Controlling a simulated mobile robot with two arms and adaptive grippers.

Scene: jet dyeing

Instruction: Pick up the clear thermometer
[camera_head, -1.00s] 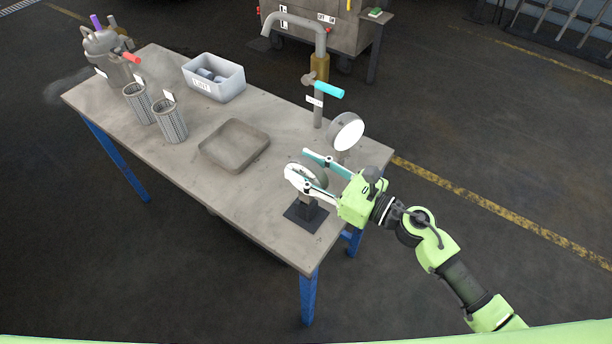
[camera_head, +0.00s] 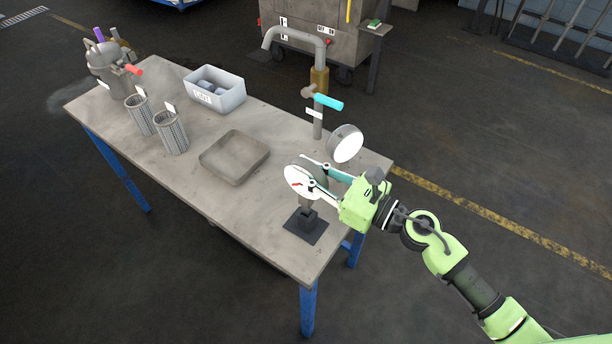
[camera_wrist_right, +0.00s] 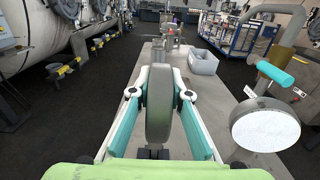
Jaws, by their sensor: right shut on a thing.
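The clear thermometer is a round dial (camera_head: 297,181) with a white face and a red mark, on a short stem above a black stand (camera_head: 305,226) at the table's near right corner. My right gripper (camera_head: 309,172) is shut on the dial, one finger on each side. In the right wrist view the dial (camera_wrist_right: 159,105) is edge-on between the fingertips (camera_wrist_right: 159,94). I cannot tell whether the stem's lower end is clear of the stand. A second round dial (camera_head: 346,144) with a plain white face is behind it. My left gripper is out of view.
A pipe with a cyan-handled valve (camera_head: 328,102) rises behind the dials. On the table (camera_head: 225,205) are a shallow grey tray (camera_head: 234,157), a white bin (camera_head: 214,92), two mesh baskets (camera_head: 171,135) and a metal pot (camera_head: 108,70). The table's near right edge is close.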

